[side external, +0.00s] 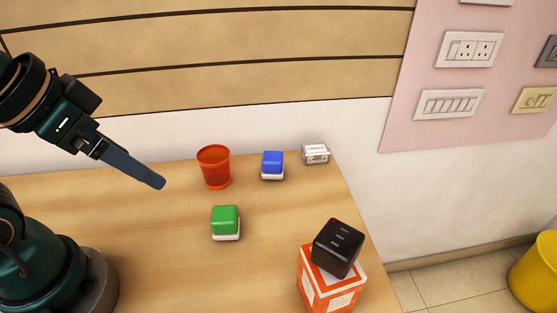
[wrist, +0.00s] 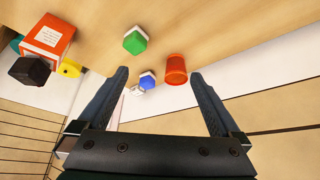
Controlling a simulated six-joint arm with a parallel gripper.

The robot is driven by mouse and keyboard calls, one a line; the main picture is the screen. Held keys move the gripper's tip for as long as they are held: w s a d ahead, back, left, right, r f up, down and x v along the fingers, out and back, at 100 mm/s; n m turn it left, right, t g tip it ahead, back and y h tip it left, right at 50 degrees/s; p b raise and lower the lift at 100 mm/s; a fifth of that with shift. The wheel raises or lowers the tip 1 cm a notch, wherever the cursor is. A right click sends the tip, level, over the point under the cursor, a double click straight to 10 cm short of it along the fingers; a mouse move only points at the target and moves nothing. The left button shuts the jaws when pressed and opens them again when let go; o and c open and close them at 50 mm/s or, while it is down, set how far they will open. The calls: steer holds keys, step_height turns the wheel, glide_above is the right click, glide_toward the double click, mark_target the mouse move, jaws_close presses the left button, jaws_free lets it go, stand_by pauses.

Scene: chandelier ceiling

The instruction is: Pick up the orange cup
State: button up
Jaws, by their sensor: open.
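The orange cup (side external: 214,168) stands upright on the wooden table near its back edge, beside the blue-topped block. It also shows in the wrist view (wrist: 176,69), beyond the fingertips and between the two fingers, nearer the right one. My gripper (side external: 160,184) is above the table to the left of the cup in the side view, apart from it. In the wrist view my gripper (wrist: 158,74) has its two fingers spread wide with nothing between them.
A blue-and-white block (side external: 272,165) and a small white box (side external: 315,154) stand right of the cup. A green-and-white block (side external: 225,222) is in front. A black cube (side external: 337,248) rests on an orange-and-white box (side external: 318,286). The wall is close behind. The table's left part is clear.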

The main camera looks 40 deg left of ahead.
step_height(320, 180, up, 4)
steer(key=m+t+y, duration=0.6)
steer(key=m+y, duration=0.1)
steer(key=m, duration=2.2)
glide_above(218, 157)
steer(key=s+d, duration=0.3)
steer(key=s, duration=0.1)
steer(key=f, duration=1.7)
steer(key=shift+w+a, duration=0.1)
steer(key=shift+a, duration=0.1)
steer(key=shift+f, duration=0.4)
steer(key=shift+w+a+f, duration=0.15)
steer(key=shift+x, duration=2.35)
steer(key=shift+a, duration=0.1)
steer(key=c, duration=1.2)
steer(key=shift+y, duration=0.3)
steer(key=shift+c, duration=0.2)
